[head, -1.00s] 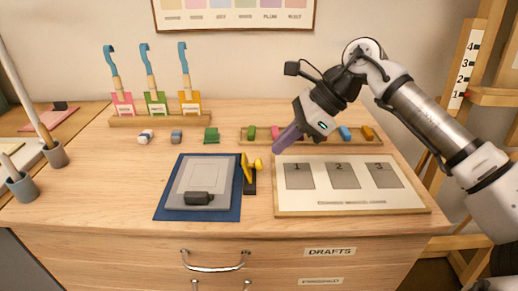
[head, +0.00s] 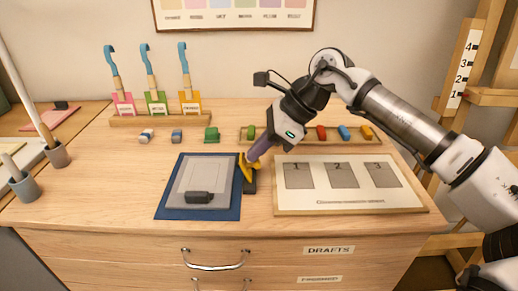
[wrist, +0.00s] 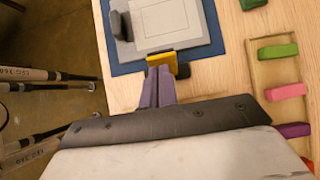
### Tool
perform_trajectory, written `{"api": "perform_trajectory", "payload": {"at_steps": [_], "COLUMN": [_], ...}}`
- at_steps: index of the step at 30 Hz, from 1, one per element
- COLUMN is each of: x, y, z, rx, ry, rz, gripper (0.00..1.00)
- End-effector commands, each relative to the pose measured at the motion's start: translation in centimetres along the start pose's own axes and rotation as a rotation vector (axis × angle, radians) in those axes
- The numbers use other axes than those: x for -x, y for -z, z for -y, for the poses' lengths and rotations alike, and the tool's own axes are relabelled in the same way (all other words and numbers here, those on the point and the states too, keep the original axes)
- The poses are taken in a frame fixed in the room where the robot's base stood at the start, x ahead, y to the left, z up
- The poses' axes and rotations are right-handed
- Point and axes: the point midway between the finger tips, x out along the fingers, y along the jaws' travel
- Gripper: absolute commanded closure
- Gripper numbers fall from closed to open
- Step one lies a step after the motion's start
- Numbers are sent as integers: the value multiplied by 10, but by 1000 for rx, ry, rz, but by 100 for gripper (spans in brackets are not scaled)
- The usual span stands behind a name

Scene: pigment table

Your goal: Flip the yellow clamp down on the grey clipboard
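The grey clipboard (head: 202,182) lies flat on a blue board (head: 230,211); it also shows in the wrist view (wrist: 175,20). The yellow clamp (head: 245,172) stands raised on a dark base (head: 250,187) at the clipboard's right edge. In the wrist view the clamp (wrist: 162,59) is just ahead of my fingertips. My gripper (head: 252,157) has its purple fingers close together, with nothing visible between them. The fingertips (wrist: 159,69) are at the clamp and hide part of it, including its knob in the head view. I cannot tell whether they touch it.
A framed sheet with numbered grey squares (head: 350,203) lies right of the clamp. Behind it is a wooden tray of coloured blocks (head: 308,141). A green block (head: 211,135) and other small blocks stand behind the clipboard. Brushes stand in a rack (head: 160,120) at the back.

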Motion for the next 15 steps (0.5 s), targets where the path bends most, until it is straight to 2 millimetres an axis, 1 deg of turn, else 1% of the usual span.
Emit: {"api": "perform_trajectory", "payload": {"at_steps": [1, 6, 15], "x": [-6, -10, -22], "y": [2, -4, -18], "z": [-2, -2, -2], "rx": [1, 2, -1], "ry": [-12, -12, -13], "rz": [-26, -119, -116], "gripper": [100, 100, 100]}}
